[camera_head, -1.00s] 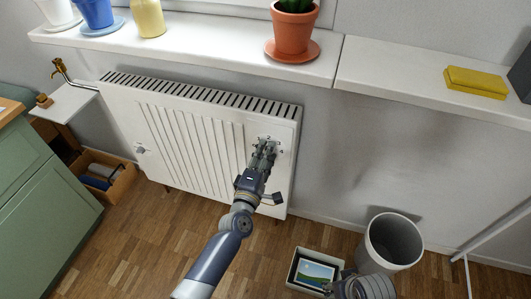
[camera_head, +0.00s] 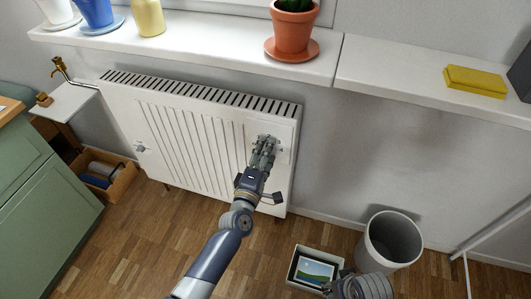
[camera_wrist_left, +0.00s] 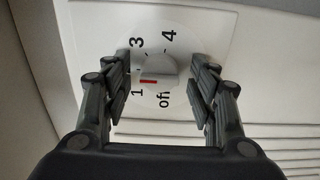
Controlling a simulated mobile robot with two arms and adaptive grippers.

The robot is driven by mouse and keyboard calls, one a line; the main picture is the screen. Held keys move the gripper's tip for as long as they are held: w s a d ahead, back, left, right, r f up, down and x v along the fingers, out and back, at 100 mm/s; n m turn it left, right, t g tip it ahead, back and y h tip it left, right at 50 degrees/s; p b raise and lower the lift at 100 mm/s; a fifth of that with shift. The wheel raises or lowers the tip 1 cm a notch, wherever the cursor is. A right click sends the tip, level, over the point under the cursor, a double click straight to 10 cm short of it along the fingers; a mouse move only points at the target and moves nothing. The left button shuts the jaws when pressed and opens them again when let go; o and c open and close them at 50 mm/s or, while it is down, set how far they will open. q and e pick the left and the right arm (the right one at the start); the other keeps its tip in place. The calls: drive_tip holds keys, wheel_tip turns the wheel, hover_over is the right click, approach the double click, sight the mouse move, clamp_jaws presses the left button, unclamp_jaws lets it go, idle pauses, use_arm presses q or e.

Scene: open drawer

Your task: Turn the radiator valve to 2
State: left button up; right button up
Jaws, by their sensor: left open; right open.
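The radiator valve knob (camera_wrist_left: 160,66) is a round white dial with a red mark (camera_wrist_left: 148,82) on its lower left, close to the number 1. In the left wrist view, off, 1, 3 and 4 are readable on the white plate (camera_wrist_left: 205,30); the 2 is not visible, with a finger over that side. My left gripper (camera_head: 265,143) is open at the radiator's right end, with its fingers (camera_wrist_left: 160,85) on either side of the knob and gaps visible. My right gripper (camera_head: 342,284) is low in the head view, above the floor and away from the valve.
The white radiator (camera_head: 190,130) hangs under a sill (camera_head: 215,45) with a potted cactus (camera_head: 292,25) and a yellow sponge (camera_head: 475,80). A bin (camera_head: 392,240) and a box with a picture (camera_head: 315,268) stand on the floor. A green cabinet (camera_head: 45,215) is at left.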

use_arm(q)
drive_tip(key=shift+s, duration=0.1)
drive_tip(key=v, duration=1.2)
